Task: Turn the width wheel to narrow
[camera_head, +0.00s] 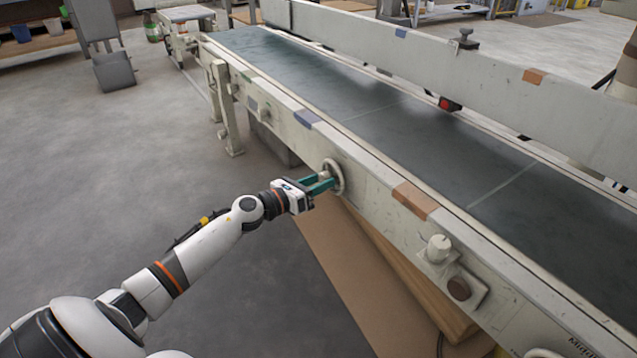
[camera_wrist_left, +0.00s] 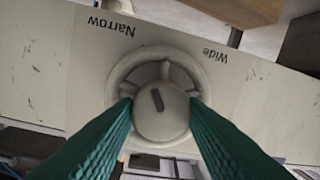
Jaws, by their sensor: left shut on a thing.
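The width wheel (camera_head: 338,173) is a round pale wheel on the near side of the conveyor frame. In the left wrist view its round hub (camera_wrist_left: 162,118) fills the middle and carries a dark line mark tilted a little to the upper left. The words "Narrow" (camera_wrist_left: 111,27) at upper left and "Wide" (camera_wrist_left: 215,55) at upper right appear upside down there. My left gripper (camera_head: 323,181) reaches the wheel from the front left. Its green fingers (camera_wrist_left: 160,112) are shut on the hub, one on each side. The lower wheel is partly hidden. My right gripper is not in view.
The conveyor's dark belt (camera_head: 385,115) runs behind the wheel, between pale side rails. Cardboard-coloured sheets (camera_head: 345,275) lie below. Grey floor (camera_head: 130,180) at left is clear.

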